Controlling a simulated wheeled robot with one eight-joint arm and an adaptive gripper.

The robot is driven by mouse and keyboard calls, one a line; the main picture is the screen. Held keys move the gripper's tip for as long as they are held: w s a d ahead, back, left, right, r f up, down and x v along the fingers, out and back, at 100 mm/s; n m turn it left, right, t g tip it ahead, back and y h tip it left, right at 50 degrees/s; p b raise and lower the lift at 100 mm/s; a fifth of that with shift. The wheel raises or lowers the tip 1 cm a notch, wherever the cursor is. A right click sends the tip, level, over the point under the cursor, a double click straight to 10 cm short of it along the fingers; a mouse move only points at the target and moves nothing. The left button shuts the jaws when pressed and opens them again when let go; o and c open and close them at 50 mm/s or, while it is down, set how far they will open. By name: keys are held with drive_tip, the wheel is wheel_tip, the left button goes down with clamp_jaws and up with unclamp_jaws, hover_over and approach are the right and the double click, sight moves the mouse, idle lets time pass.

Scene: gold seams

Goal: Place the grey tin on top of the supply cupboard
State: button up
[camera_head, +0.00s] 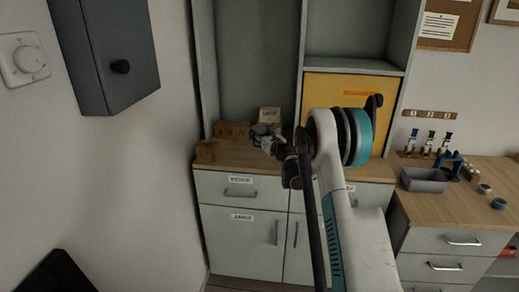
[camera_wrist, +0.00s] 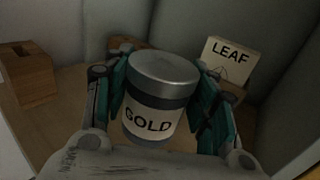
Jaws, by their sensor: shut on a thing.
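A grey tin (camera_wrist: 162,78) with a silver lid and a white label reading GOLD stands upright between the teal finger pads of my gripper (camera_wrist: 160,98) in the wrist view. The gripper is shut on its sides. In the head view my gripper (camera_head: 267,138) is over the wooden top of a pale cupboard unit (camera_head: 245,220) with drawers and doors, near its back; I cannot make out the tin there. No readable label tells which unit is the supply cupboard. Whether the tin touches the wood below is hidden.
A block marked LEAF (camera_wrist: 229,60) stands just behind right of the tin. A slotted wooden block (camera_wrist: 28,72) is at left. A yellow panel (camera_head: 345,115) fills the right bay. A dark wall box (camera_head: 103,50) hangs left. A grey bin (camera_head: 424,180) sits on the right bench.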

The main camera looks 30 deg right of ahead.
drive_tip(key=shift+f+b, duration=0.8)
drive_tip(key=shift+f, duration=1.95)
drive_tip(key=shift+f, duration=0.2)
drive_tip(key=o, duration=1.2)
drive_tip(key=shift+r, duration=0.15)
drive_tip(key=shift+s, duration=0.3)
drive_tip(key=s+p, duration=0.2)
drive_tip(key=s, duration=0.9)
drive_tip(key=shift+s+d+p, duration=0.15)
drive_tip(key=shift+s+p, duration=0.15)
drive_tip(key=shift+p, duration=0.05)
